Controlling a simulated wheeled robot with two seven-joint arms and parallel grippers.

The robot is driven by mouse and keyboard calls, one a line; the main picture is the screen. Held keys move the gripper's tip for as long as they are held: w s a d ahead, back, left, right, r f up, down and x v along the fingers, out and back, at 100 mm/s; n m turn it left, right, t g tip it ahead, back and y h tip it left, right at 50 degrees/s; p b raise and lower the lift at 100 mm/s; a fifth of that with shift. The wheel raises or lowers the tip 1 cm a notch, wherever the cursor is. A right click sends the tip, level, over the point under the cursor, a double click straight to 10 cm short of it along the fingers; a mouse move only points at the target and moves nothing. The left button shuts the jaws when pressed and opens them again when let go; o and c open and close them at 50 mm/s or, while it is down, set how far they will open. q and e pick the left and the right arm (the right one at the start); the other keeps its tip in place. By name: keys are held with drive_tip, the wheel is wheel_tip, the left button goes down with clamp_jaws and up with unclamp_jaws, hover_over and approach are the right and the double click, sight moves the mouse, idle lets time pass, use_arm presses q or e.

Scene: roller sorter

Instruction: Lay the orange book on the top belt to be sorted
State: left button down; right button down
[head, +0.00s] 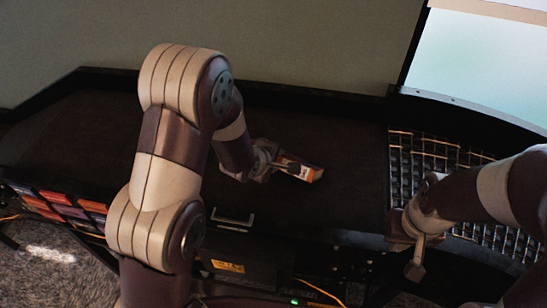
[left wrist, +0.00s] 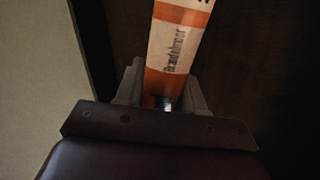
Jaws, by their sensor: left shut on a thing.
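The orange book (head: 298,168), orange and white, is held by my left gripper (head: 270,160) over the dark top belt (head: 335,205). In the left wrist view the book (left wrist: 180,40) stands out from between the two fingers of my left gripper (left wrist: 161,95), with dark lettering along its white band. The gripper is shut on its near end. I cannot tell whether the book touches the belt. My right gripper (head: 415,260) hangs at the right, in front of the roller section; its finger opening cannot be made out.
A grid of rollers (head: 405,165) adjoins the belt on the right. Dark raised rails (head: 310,95) edge the belt at the back. Several coloured books (head: 65,208) sit below the front left edge. A dark box with a yellow label (head: 228,266) is at the front.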

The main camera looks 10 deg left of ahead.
use_arm(q)
drive_tip(key=c, duration=0.6)
unclamp_jaws()
drive_tip(key=shift+w, duration=0.15)
drive_tip(key=shift+a, duration=0.1)
drive_tip(key=shift+r, duration=0.1)
drive_tip(key=shift+s+r+p, duration=0.25)
drive_tip(key=shift+s+p, duration=0.05)
drive_tip(key=shift+p, duration=0.05)
drive_tip(key=p+v, duration=0.4)
drive_tip(key=v, duration=0.4)
drive_tip(key=shift+s+p, duration=0.25)
drive_tip(key=shift+p, duration=0.1)
